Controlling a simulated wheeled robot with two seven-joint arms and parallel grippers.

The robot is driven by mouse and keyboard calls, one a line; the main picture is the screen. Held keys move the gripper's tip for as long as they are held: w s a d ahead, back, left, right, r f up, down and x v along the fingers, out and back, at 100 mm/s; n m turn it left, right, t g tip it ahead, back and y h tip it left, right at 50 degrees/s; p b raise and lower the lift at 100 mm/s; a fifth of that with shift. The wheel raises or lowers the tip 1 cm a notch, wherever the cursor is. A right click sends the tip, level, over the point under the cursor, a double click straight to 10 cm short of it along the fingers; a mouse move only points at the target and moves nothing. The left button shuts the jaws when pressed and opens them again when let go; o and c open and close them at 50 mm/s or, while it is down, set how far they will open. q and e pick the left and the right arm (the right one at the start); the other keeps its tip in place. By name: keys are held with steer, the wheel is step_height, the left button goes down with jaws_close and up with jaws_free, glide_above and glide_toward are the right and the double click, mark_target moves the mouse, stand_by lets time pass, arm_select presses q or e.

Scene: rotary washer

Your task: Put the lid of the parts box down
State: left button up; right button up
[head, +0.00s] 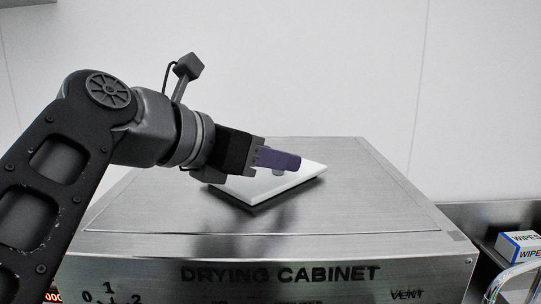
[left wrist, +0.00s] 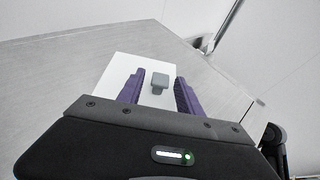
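The lid is a flat white square plate (head: 250,190) with a small grey knob (head: 279,172) on it. It lies on the steel top of the drying cabinet (head: 370,215), with a dark band along its near edge. My left gripper (head: 291,161) is over the lid, its purple fingers at the knob. In the left wrist view the fingers stand apart, with the knob (left wrist: 158,82) between their tips and a gap on each side. The lid (left wrist: 118,72) shows around and beyond them. My right gripper and the parts box are not in view.
The cabinet top is clear around the lid. Its front edge carries the label DRYING CABINET. At the lower right a box of wipes (head: 518,246) stands on a lower surface, near a metal wire frame (head: 510,280). A plain wall is behind.

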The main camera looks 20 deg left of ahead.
arm_select(q)
steer(key=shift+r, duration=0.2)
steer(key=b+v, duration=0.1)
steer(key=v, duration=1.1)
steer(key=shift+f, duration=0.1)
stand_by(0.6)
